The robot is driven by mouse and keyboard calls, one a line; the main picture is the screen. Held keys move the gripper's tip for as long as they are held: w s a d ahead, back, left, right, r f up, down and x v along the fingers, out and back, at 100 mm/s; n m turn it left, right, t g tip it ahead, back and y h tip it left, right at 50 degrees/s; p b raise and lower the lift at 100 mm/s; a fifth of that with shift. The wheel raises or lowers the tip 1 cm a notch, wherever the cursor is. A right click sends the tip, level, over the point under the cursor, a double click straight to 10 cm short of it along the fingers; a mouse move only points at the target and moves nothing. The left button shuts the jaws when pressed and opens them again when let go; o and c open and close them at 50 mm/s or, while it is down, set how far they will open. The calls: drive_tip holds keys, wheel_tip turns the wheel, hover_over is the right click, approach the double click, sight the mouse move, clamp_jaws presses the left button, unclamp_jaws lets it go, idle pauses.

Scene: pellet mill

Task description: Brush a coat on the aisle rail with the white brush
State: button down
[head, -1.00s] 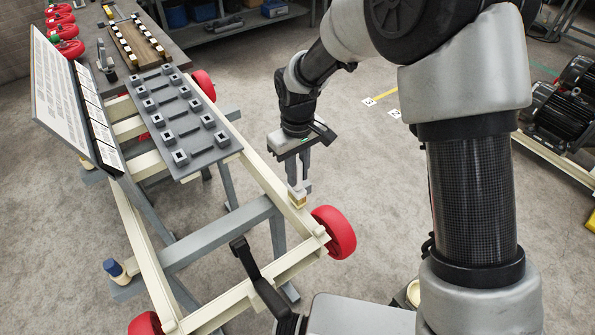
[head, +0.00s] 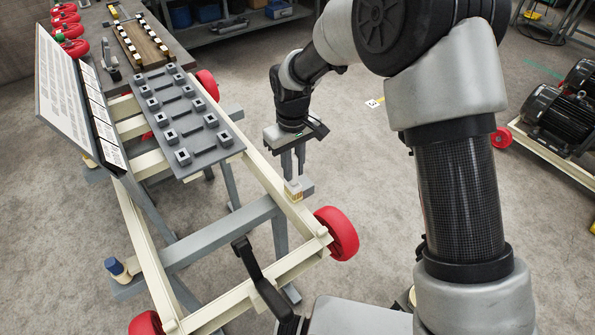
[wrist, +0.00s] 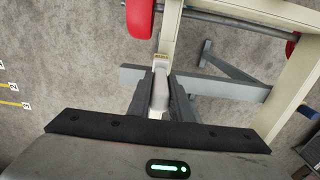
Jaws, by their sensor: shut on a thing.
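My gripper (head: 294,165) points down and is shut on the white brush (head: 293,187), near the front end of the aisle rail (head: 269,183), the cream right-hand rail of the cart frame. The brush's tan bristles point toward the rail and overlap it in the head view; firm contact cannot be told. In the wrist view the white brush (wrist: 160,91) sits between the fingers, with its bristle end at the cream rail (wrist: 170,32). No fresh coat can be told apart from the rail's cream colour.
A red wheel (head: 337,232) is at the rail's near end. A grey plate with square posts (head: 182,115) and a tilted board (head: 68,85) stand on the frame. Floor right of the rail is open.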

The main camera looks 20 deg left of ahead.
drive_tip(key=w+a, duration=0.4)
drive_tip(key=a, duration=0.1)
drive_tip(key=shift+p, duration=0.3)
drive_tip(key=shift+w, duration=0.1)
idle(0.4)
drive_tip(key=shift+s+a, duration=0.25)
drive_tip(key=shift+s, duration=0.1)
idle(0.4)
drive_tip(key=s+d+b, duration=0.1)
drive_tip(key=s+d, duration=0.5)
drive_tip(key=d, duration=0.1)
drive_tip(key=shift+s+d+b, duration=0.2)
drive_tip(key=shift+b, duration=0.2)
idle(0.5)
idle(0.3)
drive_tip(key=shift+a, duration=0.15)
